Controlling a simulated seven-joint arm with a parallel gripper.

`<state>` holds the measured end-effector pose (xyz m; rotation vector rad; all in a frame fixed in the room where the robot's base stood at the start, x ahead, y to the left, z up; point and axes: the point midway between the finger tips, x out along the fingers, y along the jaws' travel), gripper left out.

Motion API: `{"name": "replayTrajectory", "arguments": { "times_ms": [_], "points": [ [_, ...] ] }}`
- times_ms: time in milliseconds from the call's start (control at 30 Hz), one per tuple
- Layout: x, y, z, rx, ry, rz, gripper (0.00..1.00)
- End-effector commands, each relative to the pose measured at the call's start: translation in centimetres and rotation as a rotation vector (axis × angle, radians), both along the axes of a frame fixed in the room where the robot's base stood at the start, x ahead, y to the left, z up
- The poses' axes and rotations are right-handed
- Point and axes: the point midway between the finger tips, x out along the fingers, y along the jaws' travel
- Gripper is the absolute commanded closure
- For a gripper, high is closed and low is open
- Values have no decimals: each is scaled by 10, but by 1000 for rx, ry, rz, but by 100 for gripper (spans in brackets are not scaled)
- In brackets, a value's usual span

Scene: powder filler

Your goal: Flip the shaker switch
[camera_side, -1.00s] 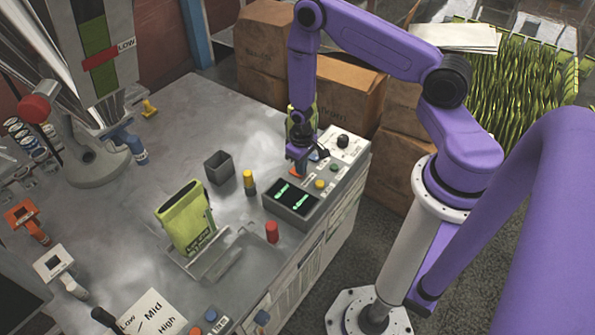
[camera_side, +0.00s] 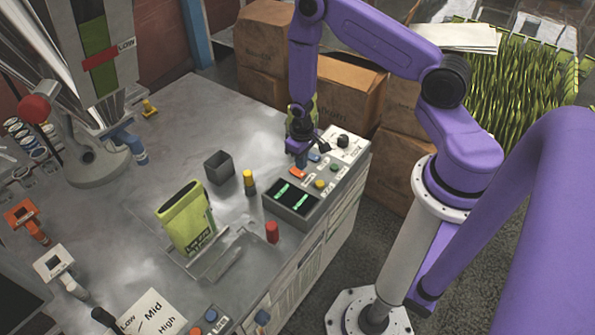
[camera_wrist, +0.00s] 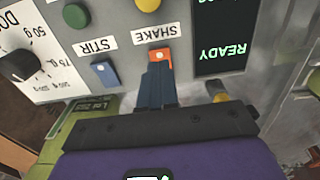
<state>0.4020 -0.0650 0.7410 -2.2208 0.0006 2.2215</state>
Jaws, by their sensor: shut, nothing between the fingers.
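The shaker switch is an orange rocker (camera_wrist: 159,56) under the SHAKE label in the wrist view. In the side view the orange switch (camera_side: 298,173) is on the control panel at the table's right end. My gripper (camera_side: 301,165) points down at it. In the wrist view my gripper's blue fingers (camera_wrist: 157,70) are together and empty, with their tips over the near part of the orange switch. They look touching or very close; I cannot tell which. The fingers hide part of the switch.
A blue switch (camera_wrist: 104,73) labelled STIR sits beside it. A black display (camera_wrist: 222,45) reads READY in green. A black dial (camera_wrist: 18,65) and green and yellow buttons are close by. In the side view a yellow-topped post (camera_side: 249,182) and a green pouch (camera_side: 186,218) stand left of the panel.

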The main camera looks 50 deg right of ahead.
Motion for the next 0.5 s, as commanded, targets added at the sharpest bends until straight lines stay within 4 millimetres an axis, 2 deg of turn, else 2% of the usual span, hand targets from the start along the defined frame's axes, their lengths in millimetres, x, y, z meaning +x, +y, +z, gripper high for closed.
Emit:
{"name": "replayTrajectory", "arguments": {
  "times_ms": [500],
  "points": [
    [1,0,36,0,-1,0,100]
  ]
}}
